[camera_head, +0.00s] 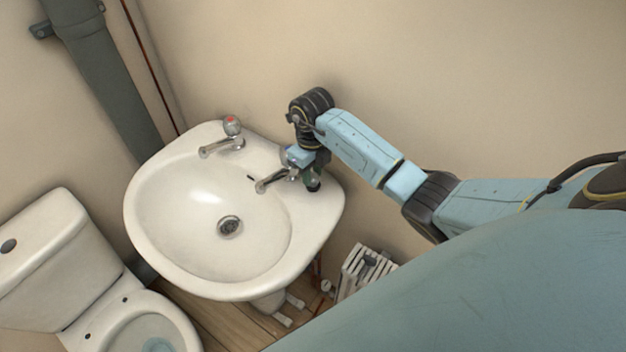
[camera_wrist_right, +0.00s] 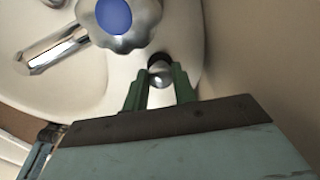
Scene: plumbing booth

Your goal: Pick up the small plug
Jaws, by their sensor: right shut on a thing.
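The small plug (camera_wrist_right: 159,70), a shiny metal piece with a dark part beyond it, is between the two green fingers of my right gripper (camera_wrist_right: 160,86) in the right wrist view. The fingers are shut on it. In the head view my right gripper (camera_head: 313,184) points down at the right back corner of the sink rim, beside the right tap. The plug is hidden or too small to make out there. I cannot tell whether it still touches the rim. My left gripper is not in view.
The white sink (camera_head: 160,225) has a left tap with a red top (camera_head: 232,128) and a right tap (camera_head: 272,181), blue-topped in the wrist view (camera_wrist_right: 113,14). The wall is close behind. A toilet (camera_head: 45,240) stands left, a radiator (camera_head: 362,268) low right.

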